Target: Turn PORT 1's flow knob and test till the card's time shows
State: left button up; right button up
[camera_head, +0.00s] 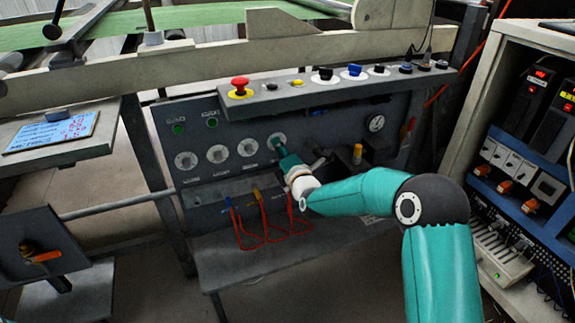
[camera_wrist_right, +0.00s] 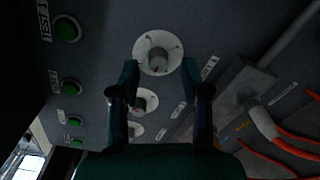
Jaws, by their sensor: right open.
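A row of round white flow dials with knobs runs along the grey panel (camera_head: 230,178). My right gripper (camera_head: 284,152) is at the rightmost dial (camera_head: 277,140) in the head view. In the right wrist view my right gripper (camera_wrist_right: 160,78) is open, its fingers spread either side of a dial's knob (camera_wrist_right: 158,60); I cannot tell if they touch it. Other dials (camera_wrist_right: 144,101) show beyond. Green test buttons (camera_wrist_right: 67,29) line the left there; the port labels are too blurred to read surely. A card (camera_head: 52,131) with blue and red writing lies at left. My left gripper is out of view.
A ledge with a red emergency button (camera_head: 240,84) and switches overhangs the panel. Red hoses (camera_head: 262,235) loop below the dials. A gauge (camera_head: 376,123) and a yellow-topped fitting (camera_head: 357,154) sit to the right. An open electrical cabinet (camera_head: 525,130) stands at far right.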

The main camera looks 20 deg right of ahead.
jog(key=s, duration=1.1)
jog(key=shift+s, duration=0.15)
